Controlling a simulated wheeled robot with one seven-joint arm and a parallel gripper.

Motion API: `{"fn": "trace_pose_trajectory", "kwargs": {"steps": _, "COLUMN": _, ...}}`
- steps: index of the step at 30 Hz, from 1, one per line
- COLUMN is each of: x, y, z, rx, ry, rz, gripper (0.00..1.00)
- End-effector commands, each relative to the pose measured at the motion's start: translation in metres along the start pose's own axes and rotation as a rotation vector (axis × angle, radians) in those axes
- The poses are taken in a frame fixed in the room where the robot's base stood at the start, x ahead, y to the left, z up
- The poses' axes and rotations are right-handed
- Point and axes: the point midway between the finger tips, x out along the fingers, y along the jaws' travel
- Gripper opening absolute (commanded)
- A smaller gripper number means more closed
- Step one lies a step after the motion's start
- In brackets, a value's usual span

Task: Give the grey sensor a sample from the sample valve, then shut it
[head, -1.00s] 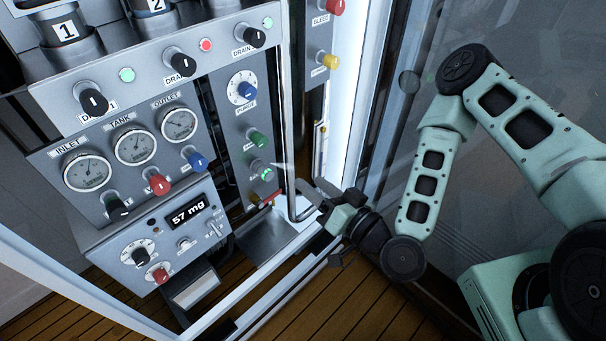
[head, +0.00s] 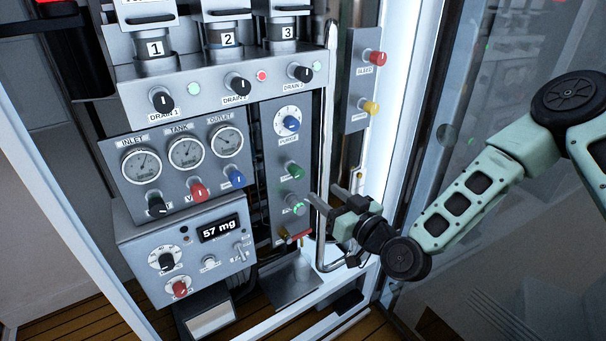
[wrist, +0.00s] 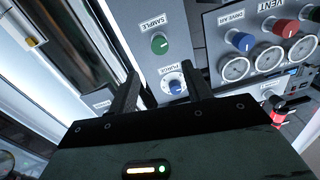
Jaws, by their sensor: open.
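The sample valve is a green knob (head: 293,170) on the narrow grey panel; the wrist view shows it (wrist: 160,45) under a SAMPLE label. A second, lit green control (head: 297,208) sits below it, its label unreadable. Lower still are a brass fitting and red handle (head: 301,236). My gripper (head: 323,193) is open and empty, just right of the lit control and apart from the sample knob. In the wrist view its fingers (wrist: 161,70) point toward the panel.
A blue PURGE dial (head: 289,123) is above the sample knob. A bent metal pipe (head: 325,250) runs close to my gripper. A metal tray (head: 290,288) with a small pale object lies below. A glass pane and frame (head: 385,150) stand to the right.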

Motion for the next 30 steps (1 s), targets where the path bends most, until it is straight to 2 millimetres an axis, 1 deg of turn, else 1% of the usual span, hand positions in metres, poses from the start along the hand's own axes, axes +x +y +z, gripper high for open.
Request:
{"fn": "trace_pose_trajectory", "kwargs": {"steps": 1, "x": 0.012, "y": -0.001, "z": -0.002, "rx": 0.002, "ry": 0.002, "rz": 0.001, "gripper": 0.49}}
{"fn": "trace_pose_trajectory", "kwargs": {"steps": 3, "x": 0.026, "y": 0.000, "z": -0.002, "rx": 0.001, "ry": 0.002, "rz": 0.002, "gripper": 0.49}}
{"fn": "trace_pose_trajectory", "kwargs": {"steps": 9, "x": 0.065, "y": 0.000, "z": -0.001, "rx": 0.002, "ry": 0.002, "rz": 0.001, "gripper": 0.49}}
{"fn": "trace_pose_trajectory", "kwargs": {"steps": 12, "x": 0.080, "y": 0.000, "z": -0.001, "rx": 0.001, "ry": 0.001, "rz": 0.001, "gripper": 0.49}}
{"fn": "trace_pose_trajectory", "kwargs": {"steps": 15, "x": 0.090, "y": -0.001, "z": 0.000, "rx": 0.001, "ry": 0.001, "rz": 0.000, "gripper": 0.49}}
{"fn": "trace_pose_trajectory", "kwargs": {"steps": 20, "x": 0.098, "y": 0.000, "z": 0.000, "rx": 0.001, "ry": -0.001, "rz": 0.000, "gripper": 0.49}}
{"fn": "trace_pose_trajectory", "kwargs": {"steps": 28, "x": 0.099, "y": 0.000, "z": 0.000, "rx": 0.001, "ry": -0.001, "rz": 0.000, "gripper": 0.49}}
{"fn": "trace_pose_trajectory", "kwargs": {"steps": 29, "x": 0.099, "y": 0.000, "z": 0.000, "rx": 0.001, "ry": -0.001, "rz": 0.000, "gripper": 0.41}}
{"fn": "trace_pose_trajectory", "kwargs": {"steps": 30, "x": 0.099, "y": 0.000, "z": 0.000, "rx": 0.001, "ry": -0.001, "rz": 0.000, "gripper": 0.30}}
